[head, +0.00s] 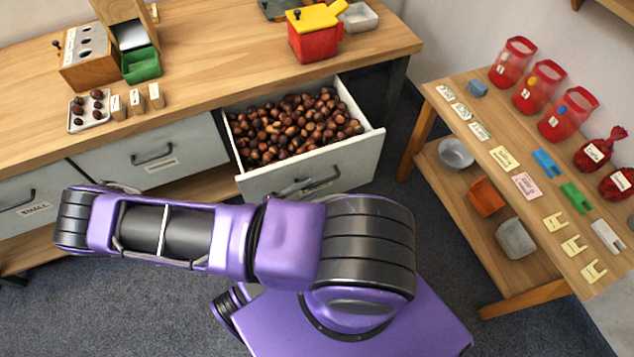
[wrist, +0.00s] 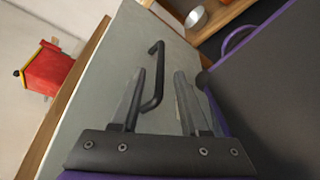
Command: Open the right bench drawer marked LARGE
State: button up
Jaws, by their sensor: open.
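The right bench drawer (head: 262,186) is pulled out of the wooden bench and is full of brown chestnuts (head: 295,125). Its pale grey front (wrist: 108,75) fills much of the wrist view, with a dark bar handle (wrist: 157,75). My gripper (wrist: 161,73) is open, with one finger on each side of the handle bar in that view; I cannot tell whether either finger touches it. In the head view my purple arm hides most of the gripper below the drawer front. No LARGE label is readable.
A closed drawer (head: 150,158) and one marked SMALL (head: 30,200) sit to the left. A red and yellow box (head: 315,35) stands on the bench. A side table (head: 450,130) with red bags and cards stands right, with free floor between.

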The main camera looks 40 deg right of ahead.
jog(key=v, duration=1.2)
jog(key=shift+a, duration=0.1)
